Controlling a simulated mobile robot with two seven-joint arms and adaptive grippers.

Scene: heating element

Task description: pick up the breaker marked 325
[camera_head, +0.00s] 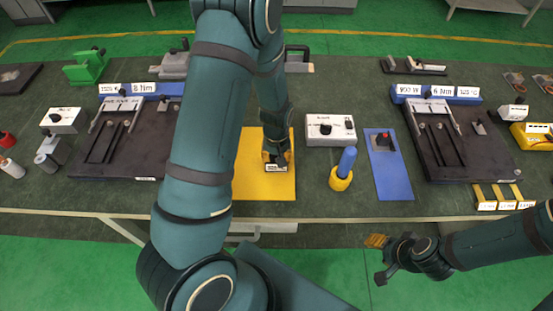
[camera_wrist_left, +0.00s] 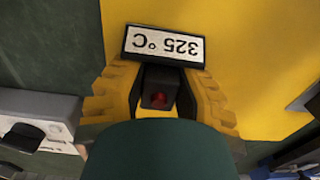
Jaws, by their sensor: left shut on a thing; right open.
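The breaker marked 325 °C (camera_wrist_left: 165,45) is a small black block with a white label and a red part. In the left wrist view its label reads upside down, and the block lies over the yellow mat (camera_wrist_left: 215,25). My left gripper (camera_wrist_left: 160,95) has its yellow fingers shut on the breaker's dark body, one on each side. In the head view the left gripper (camera_head: 277,158) is low over the yellow mat, with the breaker's label (camera_head: 276,168) just at its tips. I cannot tell whether the breaker touches the mat. My right gripper (camera_head: 380,258) is open and empty in front of the table.
A white control box (camera_head: 330,129), a blue-and-yellow cylinder (camera_head: 342,172) and a blue mat (camera_head: 391,175) with a red-topped switch stand right of the yellow mat. Dark fixtures stand at left (camera_head: 120,150) and right (camera_head: 460,150). Several small yellow-based labelled blocks (camera_head: 497,197) sit at the front right.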

